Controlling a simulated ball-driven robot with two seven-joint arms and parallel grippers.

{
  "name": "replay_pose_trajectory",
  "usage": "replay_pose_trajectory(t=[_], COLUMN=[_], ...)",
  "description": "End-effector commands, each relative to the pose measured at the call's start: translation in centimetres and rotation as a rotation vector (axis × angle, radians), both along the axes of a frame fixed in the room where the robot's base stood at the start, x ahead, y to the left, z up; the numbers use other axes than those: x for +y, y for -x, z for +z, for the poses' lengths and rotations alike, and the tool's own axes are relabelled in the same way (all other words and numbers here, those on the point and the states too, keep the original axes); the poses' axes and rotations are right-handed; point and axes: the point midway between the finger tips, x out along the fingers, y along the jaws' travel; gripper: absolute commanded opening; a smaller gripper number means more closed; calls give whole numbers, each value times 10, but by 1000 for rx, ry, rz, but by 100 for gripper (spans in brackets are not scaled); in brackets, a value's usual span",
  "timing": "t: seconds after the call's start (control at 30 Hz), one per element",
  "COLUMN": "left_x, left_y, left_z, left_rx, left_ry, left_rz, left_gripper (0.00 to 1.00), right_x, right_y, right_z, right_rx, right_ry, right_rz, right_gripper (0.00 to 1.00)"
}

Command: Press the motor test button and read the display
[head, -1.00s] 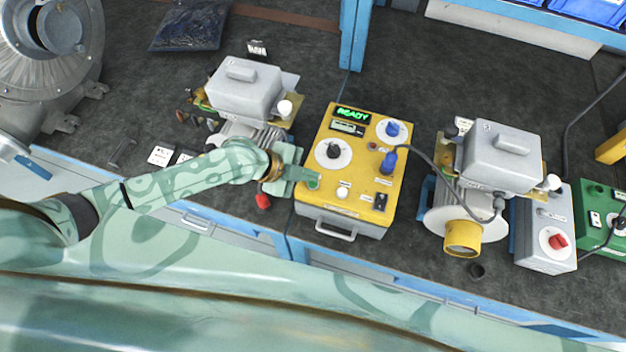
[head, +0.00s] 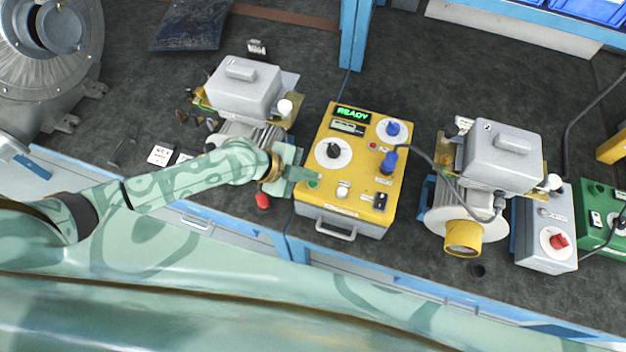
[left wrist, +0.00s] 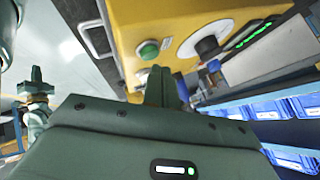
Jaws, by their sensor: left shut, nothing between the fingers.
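The yellow test box (head: 362,142) stands on the bench. Its green display (head: 353,114) reads READY, with a smaller grey display (head: 347,127) below it. A green button (head: 313,183) sits at the near left of the top panel; it also shows in the left wrist view (left wrist: 149,50). My left gripper (head: 308,174) is shut and empty, its tips at the green button in the head view. In the left wrist view the fingers (left wrist: 161,85) appear just below the button; I cannot tell whether they touch it.
A motor with a grey terminal box (head: 240,92) stands left of the yellow box, close to my left arm. Another motor (head: 497,160) stands right, joined by a cable to the blue plug (head: 388,162). A blue post (head: 357,35) rises behind. Dark bench surface lies free beyond the box.

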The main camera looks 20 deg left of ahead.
Motion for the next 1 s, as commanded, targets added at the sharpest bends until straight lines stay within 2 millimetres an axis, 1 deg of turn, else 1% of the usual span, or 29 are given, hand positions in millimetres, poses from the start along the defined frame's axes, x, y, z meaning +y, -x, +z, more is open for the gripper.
replay_pose_trajectory(t=[0.1,0.47,1.0], left_x=[0,0,0], left_y=[0,0,0], left_z=[-6,-5,-11], left_rx=[1,0,0], left_ry=[0,0,0], left_rz=[-1,0,0], left_gripper=[0,0,0], right_x=[0,0,0], right_y=[1,1,1], right_z=[-5,-5,-10], right_rx=[2,1,3], right_ry=[1,0,0], right_rz=[0,0,0], right_gripper=[0,0,0])
